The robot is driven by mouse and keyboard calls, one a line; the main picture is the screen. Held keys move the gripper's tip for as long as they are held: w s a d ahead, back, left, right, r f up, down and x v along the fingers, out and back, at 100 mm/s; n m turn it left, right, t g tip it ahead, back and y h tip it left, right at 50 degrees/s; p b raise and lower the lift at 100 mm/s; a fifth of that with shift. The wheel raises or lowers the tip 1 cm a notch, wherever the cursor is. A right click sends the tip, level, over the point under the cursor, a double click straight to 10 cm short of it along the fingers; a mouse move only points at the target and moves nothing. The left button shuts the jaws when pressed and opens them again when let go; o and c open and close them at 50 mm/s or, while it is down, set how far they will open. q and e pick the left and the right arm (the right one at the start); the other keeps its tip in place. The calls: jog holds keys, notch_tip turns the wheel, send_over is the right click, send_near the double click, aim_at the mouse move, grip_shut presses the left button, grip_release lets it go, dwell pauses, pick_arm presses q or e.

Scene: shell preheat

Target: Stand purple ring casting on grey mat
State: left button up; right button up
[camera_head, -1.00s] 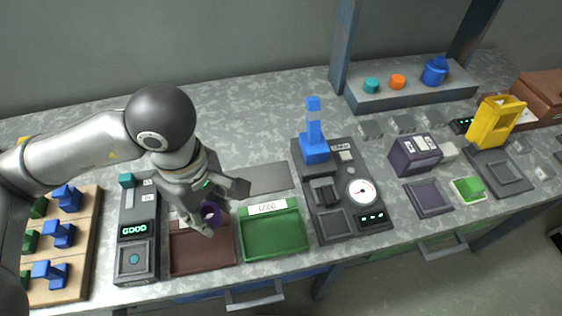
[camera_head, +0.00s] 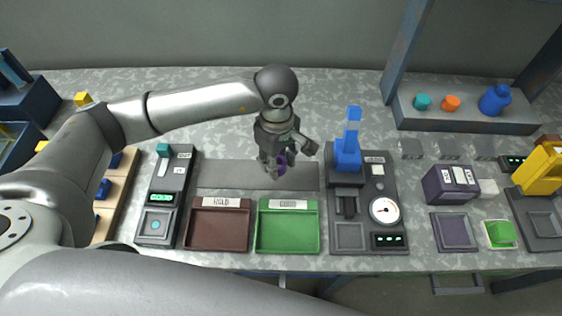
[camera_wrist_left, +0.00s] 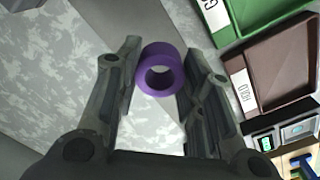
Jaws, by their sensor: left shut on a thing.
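The purple ring casting (camera_head: 281,168) is between the fingertips of my left gripper (camera_head: 285,158), over the grey mat (camera_head: 225,174) behind the two trays. In the left wrist view the ring (camera_wrist_left: 160,53) sits between the two fingers (camera_wrist_left: 159,66), its round hole facing the camera. My left gripper is shut on it. The fingers partly hide the ring in the head view. I cannot tell whether the ring touches the mat. My right gripper is not in view.
A brown HOLD tray (camera_head: 192,226) and a green GOOD tray (camera_head: 260,231) stand in front of the mat. A device with a green display (camera_head: 160,198) is to the left. A gauge station (camera_head: 383,211) with a blue-handled tool (camera_head: 348,155) is to the right.

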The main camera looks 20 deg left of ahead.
aim_at(281, 164)
pick_arm(q)
jog(key=shift+w+d+f, duration=0.1)
jog(key=shift+w+f, duration=0.65)
jog(key=shift+f, duration=0.2)
jog(key=shift+w+f+p, duration=0.15)
jog(key=shift+f+p, duration=0.15)
notch_tip(281, 164, down, 3)
jog(key=shift+r+p, duration=0.15)
jog(key=shift+p, duration=0.4)
jog(key=shift+f, duration=0.25)
jog(key=o, duration=1.1)
